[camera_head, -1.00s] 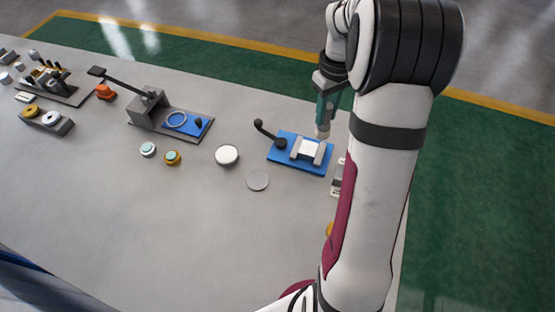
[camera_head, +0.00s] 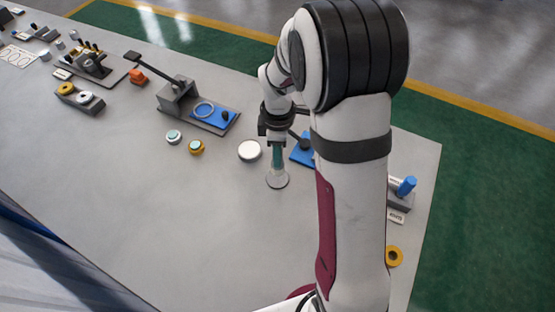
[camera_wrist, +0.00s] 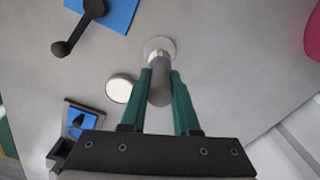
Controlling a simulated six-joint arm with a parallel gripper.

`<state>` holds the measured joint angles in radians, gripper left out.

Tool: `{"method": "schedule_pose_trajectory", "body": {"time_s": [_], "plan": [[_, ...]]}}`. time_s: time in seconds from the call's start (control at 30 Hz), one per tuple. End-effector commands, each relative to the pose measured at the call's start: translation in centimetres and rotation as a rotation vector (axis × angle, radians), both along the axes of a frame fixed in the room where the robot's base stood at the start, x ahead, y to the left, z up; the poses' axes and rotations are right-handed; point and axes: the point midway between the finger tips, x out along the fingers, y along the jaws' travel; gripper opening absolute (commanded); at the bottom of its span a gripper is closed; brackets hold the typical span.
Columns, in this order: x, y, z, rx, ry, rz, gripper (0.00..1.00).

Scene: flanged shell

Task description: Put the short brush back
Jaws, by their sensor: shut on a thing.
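My gripper (camera_head: 278,148) is pointed down over the table, its green fingers (camera_wrist: 160,88) shut on the short brush. The brush shows in the wrist view (camera_wrist: 160,84) as a grey cylinder with a pale lower end. That end is over a flat light-grey disc (camera_wrist: 170,43), also seen in the head view (camera_head: 278,183). Whether it touches the disc I cannot tell. A dark rack (camera_head: 95,67) with several upright tools stands at the upper left of the head view.
A white round piece (camera_head: 250,151) lies left of my gripper. The blue plate fixture (camera_head: 302,153) is partly hidden behind my arm. A lever fixture (camera_head: 178,93), two small round pieces (camera_head: 196,147) and an orange part (camera_head: 138,75) are further left. The front table is clear.

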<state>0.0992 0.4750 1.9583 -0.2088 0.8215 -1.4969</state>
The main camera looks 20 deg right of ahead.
Motion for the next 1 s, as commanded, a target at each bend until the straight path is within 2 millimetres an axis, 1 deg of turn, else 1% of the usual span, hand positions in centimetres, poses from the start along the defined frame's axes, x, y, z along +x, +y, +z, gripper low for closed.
{"method": "schedule_pose_trajectory", "body": {"time_s": [0.03, 0.1, 0.2, 0.53, 0.57, 0.7, 0.73, 1.0], "plan": [[-0.1, 0.1, -1.1, 0.001, 0.005, 0.001, 0.00], [-0.1, 0.1, -2.5, 0.000, 0.005, 0.000, 0.00], [0.0, 0.1, -3.6, 0.000, 0.003, -0.001, 0.00], [0.0, 0.0, -4.0, -0.001, 0.001, -0.001, 0.00], [0.0, 0.0, -4.0, -0.001, 0.001, -0.001, 0.31], [0.0, 0.0, -4.0, -0.001, 0.000, -0.001, 0.56], [0.0, 0.0, -4.0, -0.001, 0.000, -0.001, 0.59], [0.0, 0.0, -3.8, -0.001, 0.000, -0.001, 0.59]]}}
